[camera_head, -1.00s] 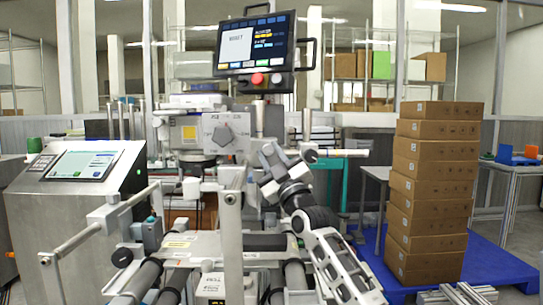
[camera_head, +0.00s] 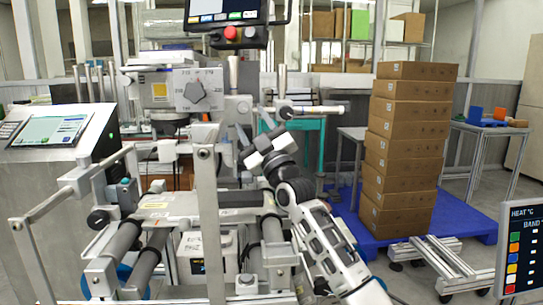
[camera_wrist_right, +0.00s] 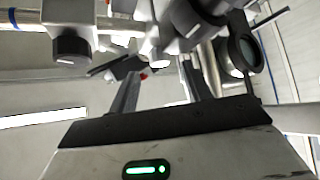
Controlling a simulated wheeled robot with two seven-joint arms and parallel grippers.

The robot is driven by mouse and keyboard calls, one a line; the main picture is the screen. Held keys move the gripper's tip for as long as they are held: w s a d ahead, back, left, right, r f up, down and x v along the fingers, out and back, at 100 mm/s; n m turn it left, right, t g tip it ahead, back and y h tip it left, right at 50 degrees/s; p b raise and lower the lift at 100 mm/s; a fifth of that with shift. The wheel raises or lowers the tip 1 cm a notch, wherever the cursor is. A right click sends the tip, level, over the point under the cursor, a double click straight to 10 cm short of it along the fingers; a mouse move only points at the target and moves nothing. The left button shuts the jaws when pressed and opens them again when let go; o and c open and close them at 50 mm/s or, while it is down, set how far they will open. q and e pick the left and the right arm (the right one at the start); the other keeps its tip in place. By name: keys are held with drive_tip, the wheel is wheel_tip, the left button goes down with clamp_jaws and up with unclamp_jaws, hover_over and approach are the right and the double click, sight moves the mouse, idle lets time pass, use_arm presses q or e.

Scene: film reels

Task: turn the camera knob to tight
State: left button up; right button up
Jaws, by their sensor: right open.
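I cannot identify the dial knob in that view. My left gripper is not in view.
A monitor (camera_head: 224,10) with a red button (camera_head: 230,33) hangs above the box. A metal post (camera_head: 206,215) and rollers (camera_head: 120,240) stand in front. A console (camera_head: 55,131) is at left. Stacked cartons (camera_head: 408,150) on a blue pallet (camera_head: 468,222) and a heat panel (camera_head: 522,250) are at right.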

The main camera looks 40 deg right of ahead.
drive_tip(key=v, duration=1.1)
drive_tip(key=shift+s+f+b, duration=0.2)
drive_tip(key=shift+s+b, duration=0.1)
drive_tip(key=shift+b, duration=0.15)
